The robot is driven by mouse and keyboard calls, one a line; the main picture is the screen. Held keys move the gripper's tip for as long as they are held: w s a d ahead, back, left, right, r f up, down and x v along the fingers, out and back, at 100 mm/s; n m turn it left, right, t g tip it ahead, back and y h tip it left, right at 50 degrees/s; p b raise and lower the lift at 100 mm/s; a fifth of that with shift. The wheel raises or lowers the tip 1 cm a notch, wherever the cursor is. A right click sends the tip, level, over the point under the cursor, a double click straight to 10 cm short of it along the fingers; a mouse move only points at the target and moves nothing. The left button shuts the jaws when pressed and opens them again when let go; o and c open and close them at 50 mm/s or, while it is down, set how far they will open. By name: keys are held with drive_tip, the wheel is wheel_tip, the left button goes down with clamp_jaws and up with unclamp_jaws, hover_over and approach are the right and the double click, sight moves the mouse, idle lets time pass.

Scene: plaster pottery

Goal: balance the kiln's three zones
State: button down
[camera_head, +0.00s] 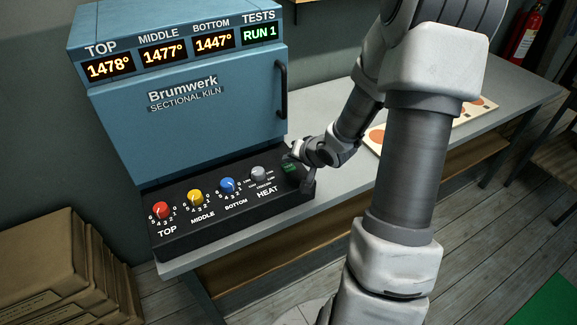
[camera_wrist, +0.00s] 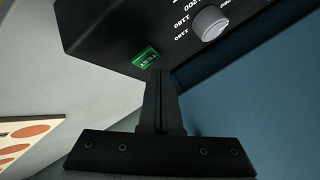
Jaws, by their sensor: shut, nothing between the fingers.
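The blue kiln (camera_head: 190,110) stands on the grey bench. Its displays (camera_head: 163,52) read TOP 1478°, MIDDLE 1477°, BOTTOM 1447°, and TESTS reads RUN 1. On the black control panel (camera_head: 245,213) are a red TOP knob (camera_head: 160,209), a yellow MIDDLE knob (camera_head: 195,197), a blue BOTTOM knob (camera_head: 228,185) and a grey HEAT knob (camera_head: 259,173). The HEAT knob also shows in the wrist view (camera_wrist: 209,23). A green TEST button (camera_wrist: 146,57) is at the panel's right end. My gripper (camera_wrist: 159,73) is shut and empty, its tips beside the button; I cannot tell whether they touch it.
A pale board with orange discs (camera_head: 376,137) lies on the bench (camera_head: 410,165) to the right, partly behind my arm. A red fire extinguisher (camera_head: 526,35) is at upper right. Bare bench lies between panel and board.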

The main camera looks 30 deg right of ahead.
sight(290, 169)
drive_tip(key=shift+f, duration=0.15)
idle(0.6)
drive_tip(key=shift+f, duration=0.3)
drive_tip(key=shift+f+b, duration=0.35)
idle(0.5)
drive_tip(key=shift+r, duration=0.15)
drive_tip(key=shift+r+p, duration=0.65)
drive_tip(key=shift+p, duration=0.3)
wheel_tip(290, 169, up, 5)
drive_tip(key=p, duration=0.5)
drive_tip(key=shift+r+p, duration=0.1)
drive_tip(key=shift+p, duration=0.2)
